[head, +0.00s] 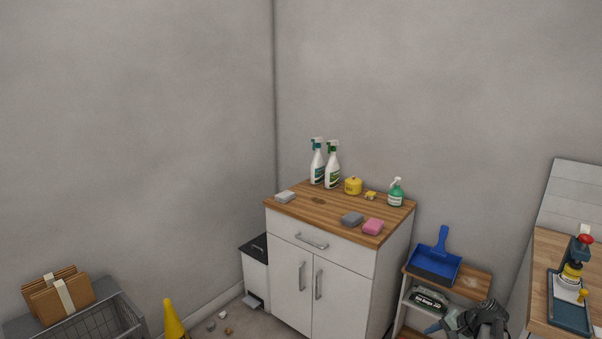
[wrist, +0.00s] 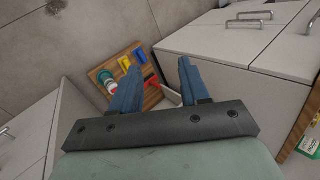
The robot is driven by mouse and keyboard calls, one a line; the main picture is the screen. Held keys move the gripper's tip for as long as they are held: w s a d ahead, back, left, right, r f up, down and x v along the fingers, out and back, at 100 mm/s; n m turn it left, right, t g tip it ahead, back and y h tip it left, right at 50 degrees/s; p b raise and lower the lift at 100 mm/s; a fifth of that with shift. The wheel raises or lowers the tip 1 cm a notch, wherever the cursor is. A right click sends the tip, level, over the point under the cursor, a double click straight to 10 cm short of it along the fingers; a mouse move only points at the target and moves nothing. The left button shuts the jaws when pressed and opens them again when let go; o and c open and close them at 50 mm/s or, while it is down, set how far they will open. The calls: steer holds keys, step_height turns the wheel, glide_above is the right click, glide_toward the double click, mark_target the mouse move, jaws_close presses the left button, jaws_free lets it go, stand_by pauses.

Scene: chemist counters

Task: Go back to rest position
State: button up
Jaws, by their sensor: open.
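My gripper (wrist: 157,70) shows in the wrist view with its two blue fingers apart and nothing held between them. Beyond the fingers, lower down, is a wooden surface (wrist: 152,99) with small coloured items on it. In the head view my gripper (head: 436,327) is low at the right, in front of the small wooden shelf unit (head: 474,282). Part of my arm there is cut off by the bottom edge of the picture.
A white cabinet (head: 340,290) carries spray bottles (head: 332,168), sponges (head: 373,227) and a green pump bottle (head: 396,194). A blue dustpan (head: 435,262) lies on the shelf unit. A wooden counter (head: 557,252) stands at right. A bin (head: 257,270) and yellow cone (head: 173,322) are left.

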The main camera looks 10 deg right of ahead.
steer(key=s+a+f+n+g, duration=0.25)
steer(key=s+a+f, duration=0.35)
steer(key=a+f, duration=0.45)
steer(key=s+a+f+n+g, duration=0.2)
steer(key=s+a+f+g, duration=0.3)
steer(key=a+f, duration=0.6)
steer(key=s+a+f+n+g+h, duration=0.1)
steer(key=s+a+f+n, duration=0.1)
steer(key=s, duration=0.6)
steer(key=s+a+f+n+g+h, duration=0.2)
steer(key=s+a+f, duration=0.2)
steer(key=s, duration=0.5)
steer(key=s+a+f+n+g+h, duration=0.1)
steer(key=s+a+f+n+h, duration=0.1)
steer(key=s+a, duration=0.3)
steer(key=s+f, duration=0.1)
steer(key=s, duration=0.3)
steer(key=shift+s+a+f, duration=0.15)
steer(key=shift+s+f, duration=0.1)
steer(key=shift+f, duration=0.05)
steer(key=shift+n, duration=0.25)
steer(key=shift+c, duration=0.4)
